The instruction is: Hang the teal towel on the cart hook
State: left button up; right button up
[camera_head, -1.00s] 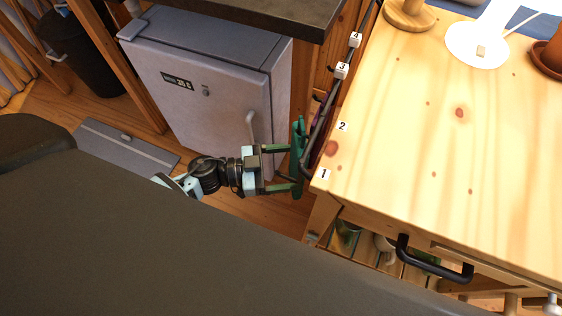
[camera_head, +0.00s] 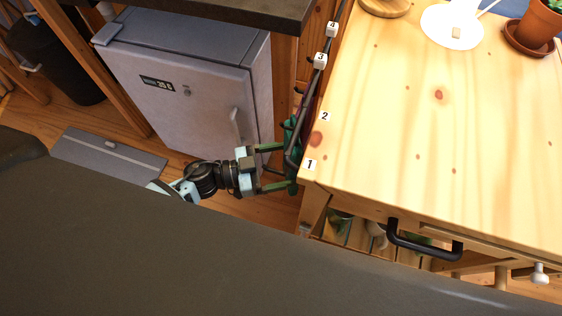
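The teal towel (camera_head: 293,180) hangs as a narrow dark-green strip at the left side of the wooden cart (camera_head: 400,130), by the dark side rail (camera_head: 309,108) near label 1. The rail partly hides it. My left gripper (camera_head: 279,167) is left of the towel, with its two fingers spread apart and their tips at the towel. Whether the fingertips touch it I cannot tell. Hooks along the rail are small and partly hidden; I cannot tell whether the towel rests on one. My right gripper is not in view.
A grey fridge (camera_head: 185,85) stands behind my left gripper, under a dark counter (camera_head: 230,12). The cart top carries a plant pot (camera_head: 528,40) and a white round base (camera_head: 452,27). A black handle (camera_head: 425,246) juts from the cart's front. A grey mat (camera_head: 108,158) lies on the floor.

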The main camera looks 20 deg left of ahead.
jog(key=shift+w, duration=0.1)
pick_arm(q)
jog(key=o, duration=0.7)
jog(key=shift+o, duration=1.1)
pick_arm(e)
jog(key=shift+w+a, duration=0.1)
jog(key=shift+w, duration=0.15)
pick_arm(q)
jog(key=v, duration=0.7)
jog(key=shift+s+a, duration=0.2)
jog(key=shift+a, duration=0.15)
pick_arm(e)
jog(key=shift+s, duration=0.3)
pick_arm(q)
jog(key=shift+f, duration=0.1)
